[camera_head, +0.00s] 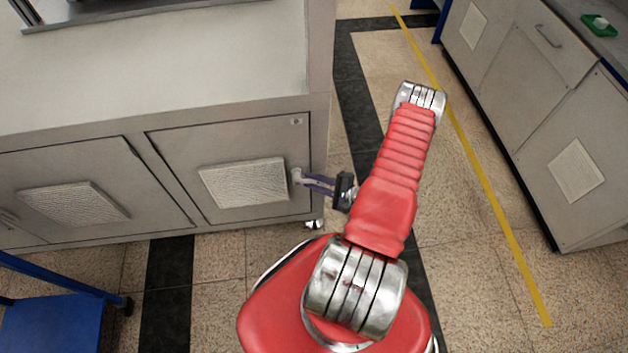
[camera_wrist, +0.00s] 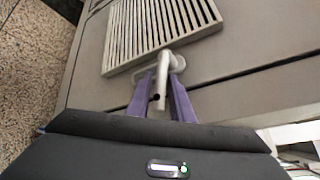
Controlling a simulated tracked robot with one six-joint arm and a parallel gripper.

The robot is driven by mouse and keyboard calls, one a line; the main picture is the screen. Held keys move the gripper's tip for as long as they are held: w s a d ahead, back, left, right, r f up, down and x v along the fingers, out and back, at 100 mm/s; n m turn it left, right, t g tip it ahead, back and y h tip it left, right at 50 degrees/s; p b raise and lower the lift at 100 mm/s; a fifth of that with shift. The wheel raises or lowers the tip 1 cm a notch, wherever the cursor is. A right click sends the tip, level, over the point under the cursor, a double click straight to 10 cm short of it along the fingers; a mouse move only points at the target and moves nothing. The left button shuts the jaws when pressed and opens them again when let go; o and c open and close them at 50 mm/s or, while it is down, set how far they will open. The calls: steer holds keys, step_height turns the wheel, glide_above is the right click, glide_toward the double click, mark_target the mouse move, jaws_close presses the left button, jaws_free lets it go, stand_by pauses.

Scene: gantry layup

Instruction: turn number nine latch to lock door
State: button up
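A pale lever latch (camera_head: 297,176) sits at the right edge of a grey cabinet door (camera_head: 180,145) with a ribbed vent panel. The door looks flush with the cabinet front. In the wrist view, the latch (camera_wrist: 163,70) runs from its round base down between my purple fingers. My gripper (camera_head: 306,179) reaches the latch from the right. Its fingers (camera_wrist: 161,84) stand apart on either side of the lever, with a gap showing. Whether either fingertip touches the lever is unclear. No number nine label is readable.
The cabinet's worktop (camera_head: 150,60) is above the door. A blue cart (camera_head: 55,320) stands at lower left. Another grey cabinet row (camera_head: 530,70) with a green tray (camera_head: 600,25) is at right. Speckled floor with a yellow line (camera_head: 480,170) lies open between the cabinets.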

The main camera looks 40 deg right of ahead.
jaws_close()
stand_by(0.4)
